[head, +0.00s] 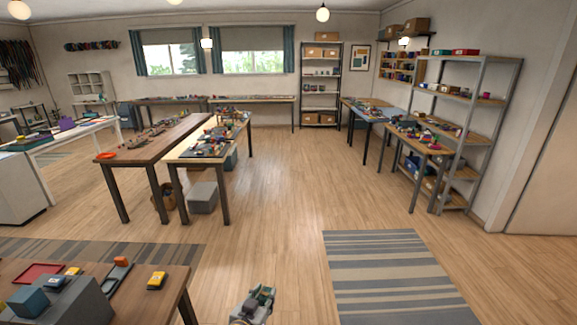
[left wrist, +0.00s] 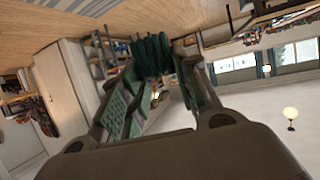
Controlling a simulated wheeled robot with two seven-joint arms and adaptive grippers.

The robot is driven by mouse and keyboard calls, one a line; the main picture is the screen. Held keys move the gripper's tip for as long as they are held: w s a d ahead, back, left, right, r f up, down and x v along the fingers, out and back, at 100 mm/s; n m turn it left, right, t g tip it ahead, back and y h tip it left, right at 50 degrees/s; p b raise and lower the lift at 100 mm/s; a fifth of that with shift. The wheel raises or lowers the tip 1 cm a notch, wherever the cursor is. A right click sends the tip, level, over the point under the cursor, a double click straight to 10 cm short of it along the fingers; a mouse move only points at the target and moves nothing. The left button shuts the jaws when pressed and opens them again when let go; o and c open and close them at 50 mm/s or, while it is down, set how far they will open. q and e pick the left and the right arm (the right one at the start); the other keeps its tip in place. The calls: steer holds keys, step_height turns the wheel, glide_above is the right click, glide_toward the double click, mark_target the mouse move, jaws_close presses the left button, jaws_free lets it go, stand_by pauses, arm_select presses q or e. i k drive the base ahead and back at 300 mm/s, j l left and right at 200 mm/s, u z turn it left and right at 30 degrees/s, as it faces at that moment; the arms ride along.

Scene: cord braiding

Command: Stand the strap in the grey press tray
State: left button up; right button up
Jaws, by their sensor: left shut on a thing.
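My left gripper (head: 262,298) is at the bottom centre of the head view, over the floor to the right of the near table. In the left wrist view my left gripper (left wrist: 150,75) is shut on a dark green, ribbed, folded thing, which looks like the strap (left wrist: 152,54). The strap sits between the fingertips, clear of any surface. In the head view it is too small to tell from the green finger pads. I cannot pick out a grey press tray for certain. My right gripper is not in view.
The near table (head: 140,276) at the bottom left holds a red tray (head: 40,273), a large grey block (head: 75,303), a blue block (head: 28,301) and small yellow items. A striped rug (head: 390,270) lies at right. Open floor (head: 265,215) lies ahead, with long work tables beyond at left.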

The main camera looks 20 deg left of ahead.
mark_target(107, 287)
steer(key=i+l+u, duration=0.15)
steer(key=i+u, duration=0.2)
steer(key=i, duration=0.35)
steer(key=i+u, duration=0.2)
steer(key=i, duration=0.8)
steer(key=i+l+u, duration=0.15)
steer(key=i, duration=0.9)
steer(key=i+u, duration=0.5)
steer(key=i, duration=0.2)
steer(key=i+u, duration=0.6)
steer(key=u, duration=0.15)
steer(key=i+j+u, duration=0.1)
steer(key=i+u, duration=0.15)
steer(key=u, duration=0.15)
steer(key=i+u, duration=0.2)
steer(key=u, duration=0.15)
steer(key=i+u, duration=0.25)
steer(key=u, duration=0.15)
steer(key=i+l+u, duration=0.1)
steer(key=u, duration=0.25)
steer(key=i+l, duration=0.05)
steer(key=i, duration=0.05)
